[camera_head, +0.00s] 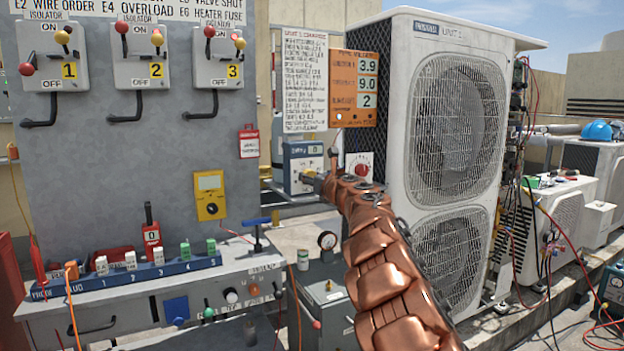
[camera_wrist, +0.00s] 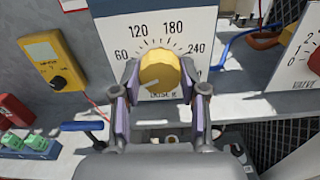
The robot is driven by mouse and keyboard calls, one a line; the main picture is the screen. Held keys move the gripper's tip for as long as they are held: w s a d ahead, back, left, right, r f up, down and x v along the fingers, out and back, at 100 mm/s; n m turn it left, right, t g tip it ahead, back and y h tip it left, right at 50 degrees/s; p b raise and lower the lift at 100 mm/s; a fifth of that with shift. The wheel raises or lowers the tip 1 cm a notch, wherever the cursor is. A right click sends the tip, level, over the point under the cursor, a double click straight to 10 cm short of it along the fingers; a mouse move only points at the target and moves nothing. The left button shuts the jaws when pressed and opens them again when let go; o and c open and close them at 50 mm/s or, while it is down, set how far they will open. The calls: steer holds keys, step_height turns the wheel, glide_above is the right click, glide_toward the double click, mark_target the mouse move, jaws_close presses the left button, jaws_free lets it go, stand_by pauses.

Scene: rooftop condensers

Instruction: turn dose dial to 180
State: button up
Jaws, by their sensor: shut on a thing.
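The dose dial (camera_wrist: 160,68) is a round yellow knob on a white panel (camera_wrist: 118,25) in the wrist view. Its scale shows 60, 120, 180 and 240 around the top. A pale mark on the knob's face seems to point to the lower left, away from 180. My gripper (camera_wrist: 160,75) is shut on the knob, with one finger on each side. In the head view my gripper (camera_head: 318,180) meets the front of the dosing box (camera_head: 303,153), whose small display seems to read 0.
A yellow meter (camera_head: 209,195) hangs on the grey board at left. A bench with a blue plug rack (camera_head: 130,277) stands below. A large white condenser unit (camera_head: 450,130) stands close to the right of my arm. A white valve panel (camera_wrist: 307,55) is right of the dial.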

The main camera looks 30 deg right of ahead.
steer(key=shift+m, duration=0.4)
steer(key=m+p, duration=0.1)
steer(key=m, duration=0.1)
steer(key=shift+r+m+p, duration=0.15)
steer(key=shift+m+p, duration=0.15)
steer(key=shift+p, duration=0.1)
steer(key=m+p, duration=0.2)
steer(key=m, duration=0.1)
steer(key=shift+m, duration=0.4)
steer(key=m+p, duration=0.2)
steer(key=m, duration=0.1)
steer(key=shift+r+m+p, duration=0.1)
steer(key=shift+m+p, duration=0.2)
steer(key=shift+p, duration=0.1)
steer(key=m+p, duration=0.3)
steer(key=m, duration=0.1)
steer(key=shift+m+p, duration=0.3)
steer(key=shift+p, duration=0.1)
steer(key=m+p, duration=1)
steer(key=m, duration=0.1)
steer(key=shift+f, duration=0.2)
steer(key=shift+f+m+p, duration=0.1)
steer(key=shift+m+p, duration=0.2)
steer(key=shift+p, duration=0.05)
